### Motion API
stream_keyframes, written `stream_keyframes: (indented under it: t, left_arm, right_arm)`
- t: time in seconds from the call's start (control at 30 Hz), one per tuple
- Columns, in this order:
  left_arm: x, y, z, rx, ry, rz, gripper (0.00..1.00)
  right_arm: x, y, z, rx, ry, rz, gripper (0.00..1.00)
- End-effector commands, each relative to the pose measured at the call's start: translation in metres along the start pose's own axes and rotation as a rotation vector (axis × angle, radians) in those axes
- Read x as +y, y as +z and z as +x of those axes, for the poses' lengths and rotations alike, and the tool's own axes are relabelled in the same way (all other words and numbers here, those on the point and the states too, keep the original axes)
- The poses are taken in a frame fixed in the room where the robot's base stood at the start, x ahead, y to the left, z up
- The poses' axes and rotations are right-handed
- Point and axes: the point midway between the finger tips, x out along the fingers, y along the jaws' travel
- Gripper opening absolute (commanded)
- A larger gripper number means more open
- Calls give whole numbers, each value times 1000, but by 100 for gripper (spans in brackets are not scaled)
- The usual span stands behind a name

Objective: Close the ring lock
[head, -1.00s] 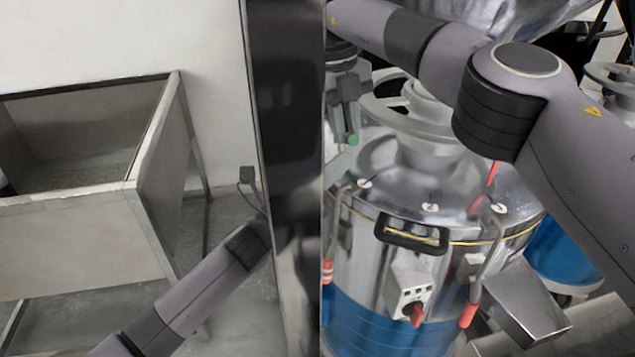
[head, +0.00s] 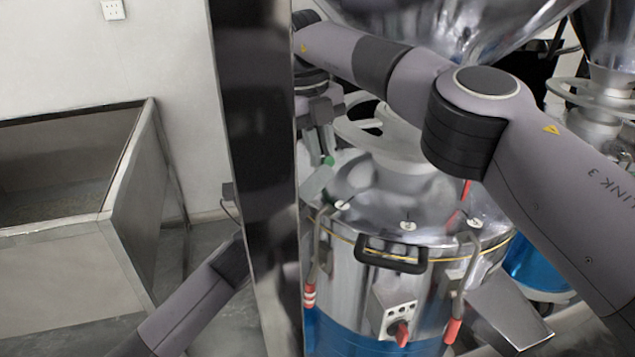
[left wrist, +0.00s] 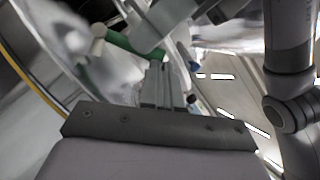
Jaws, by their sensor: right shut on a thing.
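The steel grinder drum (head: 345,275) stands at the right in the head view, with a yellow-edged seam around its rim. A short green handle (head: 328,160) sits near the top left of the drum. It also shows in the left wrist view (left wrist: 119,43), with a pale tip. My right gripper (head: 322,142) reaches down from above and is shut on the green handle. My left gripper (left wrist: 159,88) shows in the left wrist view, its narrow fingers close together just below the handle. In the head view a dark pillar hides its end.
The dark pillar (head: 255,130) stands between my left forearm and the drum. A black handle (head: 392,254) and red-tipped latches (head: 453,331) stick out from the drum front. A steel trough (head: 60,260) stands at the left. My right arm crosses above the drum.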

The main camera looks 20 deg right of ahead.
Motion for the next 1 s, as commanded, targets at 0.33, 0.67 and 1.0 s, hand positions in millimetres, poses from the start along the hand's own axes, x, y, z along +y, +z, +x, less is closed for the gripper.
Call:
stream_keyframes:
  t: [0.33,0.67,1.0]
  left_arm:
    - [-7,5,5,-7,-14,3,0]
    - [-5,4,4,-5,-9,2,0]
    - [-4,3,3,-5,-8,2,0]
  right_arm:
    - [3,-1,1,5,4,-6,43]
    - [7,1,-17,-29,-63,-65,43]
    - [28,5,-75,-109,-309,-406,43]
